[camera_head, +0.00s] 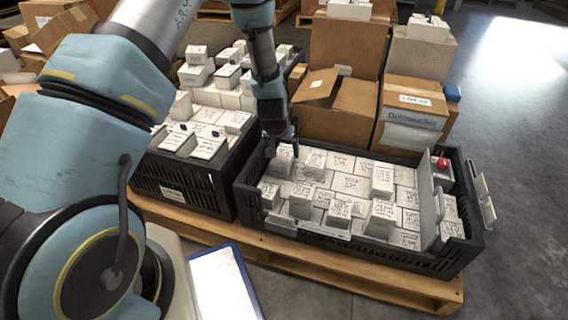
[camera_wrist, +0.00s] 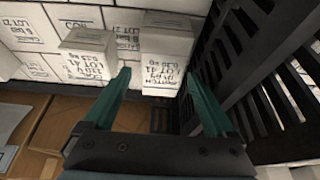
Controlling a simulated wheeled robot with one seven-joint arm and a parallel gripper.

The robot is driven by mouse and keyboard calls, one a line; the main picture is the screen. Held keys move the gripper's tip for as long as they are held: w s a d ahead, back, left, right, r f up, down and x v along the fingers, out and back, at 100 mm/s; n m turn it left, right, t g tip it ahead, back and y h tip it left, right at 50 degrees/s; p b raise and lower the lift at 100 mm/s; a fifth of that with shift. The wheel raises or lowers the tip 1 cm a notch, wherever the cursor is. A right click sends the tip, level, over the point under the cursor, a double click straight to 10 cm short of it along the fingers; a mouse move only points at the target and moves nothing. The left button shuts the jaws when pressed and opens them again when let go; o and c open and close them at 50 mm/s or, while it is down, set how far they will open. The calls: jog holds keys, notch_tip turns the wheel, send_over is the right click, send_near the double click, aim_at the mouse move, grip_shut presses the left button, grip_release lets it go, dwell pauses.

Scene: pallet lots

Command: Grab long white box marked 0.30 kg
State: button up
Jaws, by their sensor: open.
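Many white boxes with handwritten black labels fill the right black crate (camera_head: 345,262). The labels are too small or blurred for me to tell which box reads 0.30 kg. My gripper (camera_head: 281,150) points down at the crate's left back corner, by a white box (camera_head: 281,163). In the wrist view my gripper (camera_wrist: 158,74) is open, its two teal fingers apart. A taller white box (camera_wrist: 165,62) with a lot label shows between and just beyond the fingertips. A second raised box (camera_wrist: 88,58) stands left of it. I cannot tell whether the fingers touch any box.
The crate's slatted black wall (camera_wrist: 262,60) is close to the right finger. A left crate (camera_head: 180,185) holds more white boxes. Cardboard boxes (camera_head: 340,110) stand behind. A grey upright panel (camera_head: 427,210) and a red button (camera_head: 442,164) are at the right end. Floor at right is clear.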

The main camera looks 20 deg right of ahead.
aim_at(283, 155)
jog(key=b+x, duration=0.3)
jog(key=x, duration=0.1)
jog(key=shift+w+f, duration=0.2)
jog(key=shift+f, duration=0.15)
jog(key=shift+w+d+f, duration=0.1)
jog(key=shift+w+f, duration=0.05)
jog(key=shift+f, duration=0.15)
jog(key=shift+c, duration=0.2)
jog(key=c, duration=1.4)
jog(key=shift+r, duration=0.1)
jog(key=shift+r, duration=0.1)
